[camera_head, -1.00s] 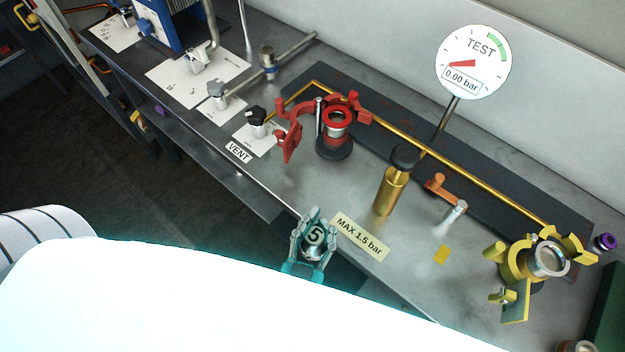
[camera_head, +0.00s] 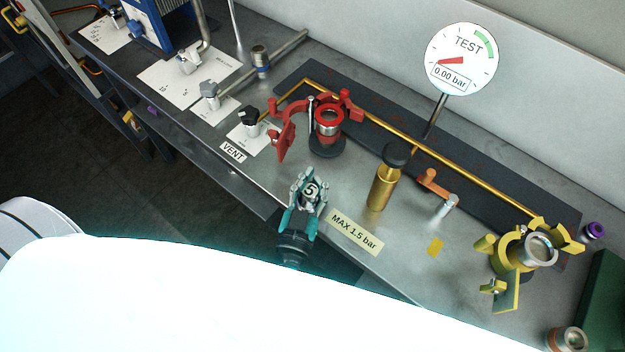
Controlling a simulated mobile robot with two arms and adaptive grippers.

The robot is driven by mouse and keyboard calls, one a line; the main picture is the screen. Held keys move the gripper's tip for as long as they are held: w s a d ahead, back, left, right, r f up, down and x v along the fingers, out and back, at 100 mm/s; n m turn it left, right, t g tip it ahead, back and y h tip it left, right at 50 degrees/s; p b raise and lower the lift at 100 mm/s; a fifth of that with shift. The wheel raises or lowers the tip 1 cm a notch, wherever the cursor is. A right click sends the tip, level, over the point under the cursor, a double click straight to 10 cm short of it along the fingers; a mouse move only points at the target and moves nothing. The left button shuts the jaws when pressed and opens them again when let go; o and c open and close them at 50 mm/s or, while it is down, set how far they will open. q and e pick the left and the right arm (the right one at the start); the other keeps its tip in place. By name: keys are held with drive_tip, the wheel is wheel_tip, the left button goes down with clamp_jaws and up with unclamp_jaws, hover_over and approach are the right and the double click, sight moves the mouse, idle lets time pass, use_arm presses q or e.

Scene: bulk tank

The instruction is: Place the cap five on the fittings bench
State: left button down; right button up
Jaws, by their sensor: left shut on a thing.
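Cap five (camera_head: 311,190), a small metal cap with a black "5" on a white face, is in my left gripper (camera_head: 308,193). The teal fingers are shut around it, at the front edge of the fittings bench (camera_head: 405,255), left of the "MAX 1.5 bar" label. I cannot tell whether the cap touches the bench or is just above it. My right gripper is not in view.
A red clamp fitting (camera_head: 328,125) stands behind the gripper. A brass cylinder (camera_head: 382,185) stands to its right, with a yellow clamp fitting (camera_head: 525,250) further right. A TEST gauge (camera_head: 461,60) rises at the back. Bare bench lies between the red fitting and brass cylinder.

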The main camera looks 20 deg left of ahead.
use_arm(q)
drive_tip(key=c, duration=1.2)
unclamp_jaws()
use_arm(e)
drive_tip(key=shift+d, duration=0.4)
use_arm(q)
drive_tip(key=shift+o, duration=0.2)
drive_tip(key=shift+s, duration=0.1)
drive_tip(key=s+d+b, duration=0.1)
drive_tip(key=s+b, duration=0.1)
drive_tip(key=s, duration=1)
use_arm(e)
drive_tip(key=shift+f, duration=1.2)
use_arm(q)
drive_tip(key=shift+w+r, duration=0.1)
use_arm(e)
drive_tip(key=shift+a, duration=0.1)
